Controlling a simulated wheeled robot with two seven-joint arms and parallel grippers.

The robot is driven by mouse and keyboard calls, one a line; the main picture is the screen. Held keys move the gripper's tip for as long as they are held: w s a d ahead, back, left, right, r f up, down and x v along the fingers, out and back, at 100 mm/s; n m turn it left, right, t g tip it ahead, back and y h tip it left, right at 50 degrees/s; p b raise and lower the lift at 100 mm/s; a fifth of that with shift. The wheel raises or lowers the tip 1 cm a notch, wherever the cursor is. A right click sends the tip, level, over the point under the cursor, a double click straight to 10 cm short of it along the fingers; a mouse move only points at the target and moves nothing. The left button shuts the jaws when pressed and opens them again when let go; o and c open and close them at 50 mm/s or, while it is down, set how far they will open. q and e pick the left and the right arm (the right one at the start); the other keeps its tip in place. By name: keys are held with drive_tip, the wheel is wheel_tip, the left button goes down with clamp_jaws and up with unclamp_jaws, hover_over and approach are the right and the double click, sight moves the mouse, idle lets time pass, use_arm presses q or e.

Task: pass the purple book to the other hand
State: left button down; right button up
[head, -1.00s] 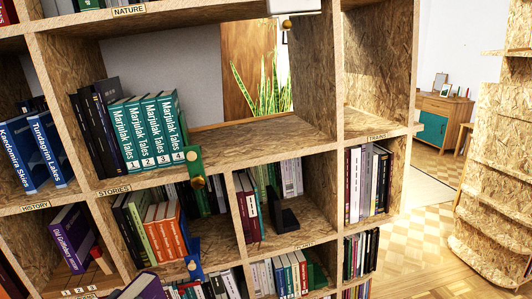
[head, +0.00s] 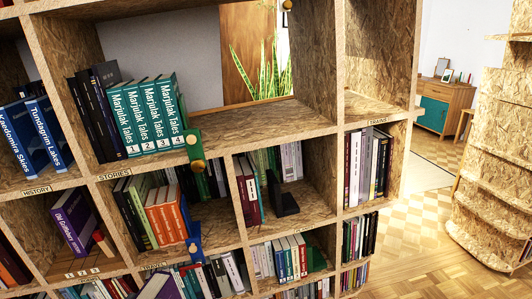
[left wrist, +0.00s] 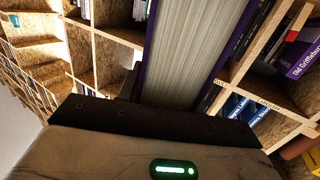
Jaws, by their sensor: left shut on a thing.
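A purple book (head: 160,287) shows at the bottom edge of the head view, mostly cut off. In the left wrist view, the purple book (left wrist: 200,45) stands out from my left gripper (left wrist: 160,112), its pale page block facing the camera between purple covers. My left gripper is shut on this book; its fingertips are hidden. A second purple book, lettered Old Griffinbury (head: 75,222), leans in a shelf compartment at the left. It also shows at the right of the left wrist view (left wrist: 301,57). My right gripper is in neither view.
A chipboard bookcase (head: 225,237) fills most of the head view, with several teal books (head: 147,115) and orange books (head: 166,215). A black bookend (head: 284,203) stands in a lower compartment. Open parquet floor (head: 410,250) lies to the right.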

use_arm(q)
drive_tip(key=shift+w+d+r+n+y, duration=0.1)
drive_tip(key=shift+d+r+n+y, duration=0.15)
drive_tip(key=shift+n+y, duration=0.3)
drive_tip(key=shift+w+d+r+n+y, duration=0.15)
drive_tip(key=shift+d+n+y, duration=0.25)
drive_tip(key=shift+y, duration=0.4)
drive_tip(key=shift+w+d+r+n+y, duration=0.1)
drive_tip(key=shift+d+r+n+y, duration=0.15)
drive_tip(key=shift+n+y, duration=0.3)
drive_tip(key=shift+d+t, duration=0.1)
drive_tip(key=shift+t, duration=0.2)
